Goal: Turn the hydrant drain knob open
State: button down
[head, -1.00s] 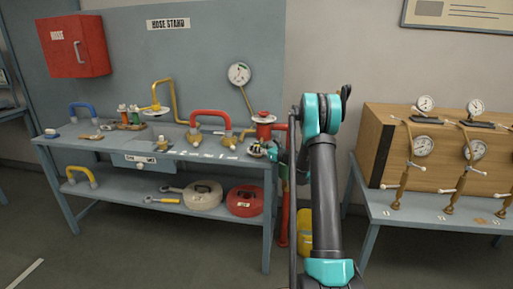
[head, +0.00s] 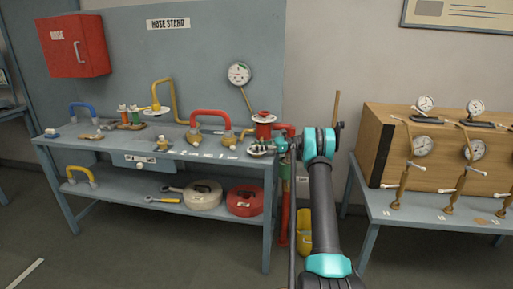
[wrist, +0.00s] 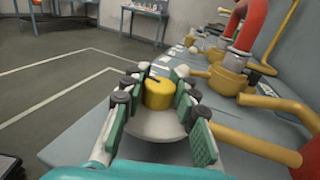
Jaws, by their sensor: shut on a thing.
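The hydrant drain knob (wrist: 158,94) is a short yellow cylinder with a dark mark on top, seen in the wrist view above a pale round dish (wrist: 152,133). In the head view my gripper (head: 267,148) is low at the right end of the bench, close beside the red hydrant (head: 264,127). The knob is too small and covered there to make out clearly.
A yellow pipe (wrist: 255,143) runs close to the right finger. The grey bench (head: 206,153) also holds a red curved hose (head: 209,114) and brass fittings. A gauge (head: 239,74) stands behind. A second table with a wooden box (head: 376,140) is to the right.

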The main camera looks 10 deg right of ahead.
jog(key=shift+n+g, duration=0.6)
jog(key=shift+g, duration=0.3)
jog(key=c, duration=1.1)
grip_release()
jog(key=shift+c, duration=0.2)
jog(key=shift+w+d, duration=0.2)
jog(key=shift+d, duration=1.7)
jog(key=shift+w+d, duration=0.15)
jog(key=shift+d, duration=1.7)
